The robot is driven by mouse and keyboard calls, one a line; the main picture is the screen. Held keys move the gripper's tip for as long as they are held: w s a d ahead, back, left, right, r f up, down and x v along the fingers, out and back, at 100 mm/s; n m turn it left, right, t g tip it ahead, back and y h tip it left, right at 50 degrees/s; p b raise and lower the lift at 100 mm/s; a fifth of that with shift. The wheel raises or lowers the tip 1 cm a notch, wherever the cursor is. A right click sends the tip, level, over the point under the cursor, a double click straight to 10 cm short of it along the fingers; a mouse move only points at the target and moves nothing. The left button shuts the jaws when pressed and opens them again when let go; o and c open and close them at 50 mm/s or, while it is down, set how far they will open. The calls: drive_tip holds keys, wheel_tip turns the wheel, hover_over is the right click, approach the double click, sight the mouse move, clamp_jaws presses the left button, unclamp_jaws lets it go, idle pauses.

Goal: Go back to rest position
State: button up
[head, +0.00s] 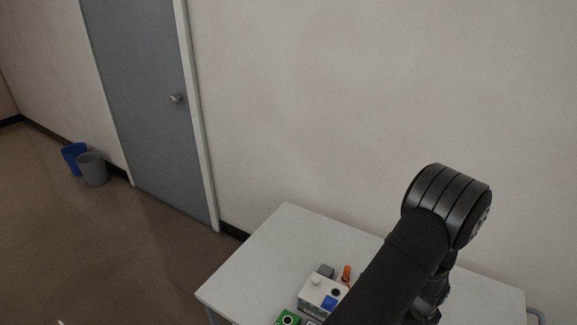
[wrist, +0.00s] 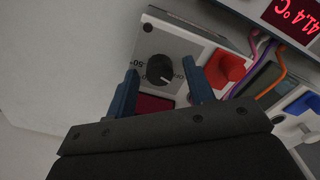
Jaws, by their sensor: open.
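My gripper (wrist: 158,95) shows in the wrist view with its two blue fingers apart and nothing between the tips. Past the fingertips is a white panel box with a black dial knob (wrist: 160,69) and printed scale marks. A dark red patch (wrist: 153,103) on the box shows between the fingers. I cannot tell whether the fingers touch the box. In the head view my arm crosses the lower right, and the gripper itself is out of sight there.
The white table (head: 262,250) holds a white box with a blue part (head: 313,291), an orange item (head: 346,272) and a green box (head: 288,318). A red display (wrist: 292,20), a red switch (wrist: 224,69) and purple and orange wires lie close right of my gripper. The table's far left is clear.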

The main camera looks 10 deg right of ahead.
drive_tip(key=m, duration=0.4)
drive_tip(key=shift+m, duration=0.4)
drive_tip(key=m, duration=0.4)
drive_tip(key=shift+m, duration=0.4)
drive_tip(key=shift+o, duration=0.2)
drive_tip(key=o, duration=0.3)
drive_tip(key=shift+d+r, duration=0.1)
drive_tip(key=o, duration=0.8)
drive_tip(key=shift+s+d+r+m, duration=0.25)
drive_tip(key=shift+r+m, duration=0.1)
drive_tip(key=shift+r, duration=0.25)
drive_tip(key=shift+s+d+r+m, duration=0.1)
drive_tip(key=shift+d+r+m, duration=0.2)
drive_tip(key=shift+r, duration=0.3)
drive_tip(key=w+a+r+n, duration=0.2)
drive_tip(key=w+r, duration=0.2)
drive_tip(key=r, duration=0.3)
drive_tip(key=w+a+r+n, duration=0.2)
drive_tip(key=w+r, duration=0.2)
drive_tip(key=r, duration=0.4)
wheel_tip(320, 180, down, 10)
drive_tip(key=shift+s+a+f, duration=0.1)
drive_tip(key=shift+s+f, duration=0.05)
